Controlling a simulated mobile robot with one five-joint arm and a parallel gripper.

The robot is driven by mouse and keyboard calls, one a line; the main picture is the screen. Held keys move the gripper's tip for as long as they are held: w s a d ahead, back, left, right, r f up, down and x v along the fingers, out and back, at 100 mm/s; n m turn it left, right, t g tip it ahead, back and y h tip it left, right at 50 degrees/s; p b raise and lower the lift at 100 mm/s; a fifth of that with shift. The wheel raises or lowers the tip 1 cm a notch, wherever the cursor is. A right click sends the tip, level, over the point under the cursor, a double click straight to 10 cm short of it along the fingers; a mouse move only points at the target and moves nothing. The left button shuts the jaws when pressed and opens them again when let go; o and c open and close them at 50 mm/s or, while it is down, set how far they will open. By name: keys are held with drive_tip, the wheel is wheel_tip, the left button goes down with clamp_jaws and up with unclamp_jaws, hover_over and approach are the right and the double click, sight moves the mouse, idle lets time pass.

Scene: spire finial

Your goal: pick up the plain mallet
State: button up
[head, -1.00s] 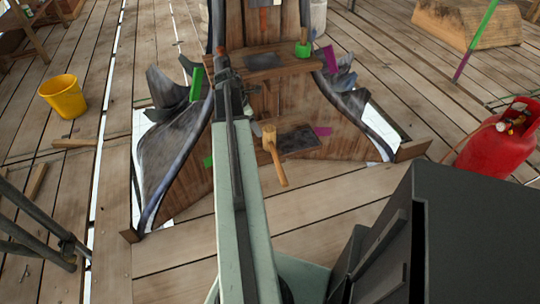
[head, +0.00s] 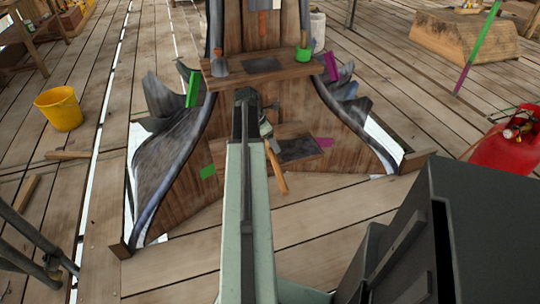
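The plain mallet (head: 278,182) hangs by the lower ledge on the front of the wooden spire base. Its light wooden handle slants down to the right. Its head is mostly hidden behind my arm and gripper. My gripper (head: 247,97) is a dark shape at the far end of my pale green arm, in front of the spire base, just below the upper ledge. It appears up and left of the mallet handle. Its fingers are too small and dark to tell whether they are open, and contact with the mallet cannot be told.
The upper ledge (head: 285,70) carries a tool (head: 220,62) at left and a green-banded tool (head: 303,48) at right. The lower ledge has a dark pad (head: 300,149). A yellow bucket (head: 60,108) stands left, a red gas bottle (head: 505,150) right.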

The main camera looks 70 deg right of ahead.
drive_tip(key=shift+f, duration=0.15)
drive_tip(key=c, duration=1.6)
drive_tip(key=shift+p, duration=0.35)
drive_tip(key=shift+c, duration=0.2)
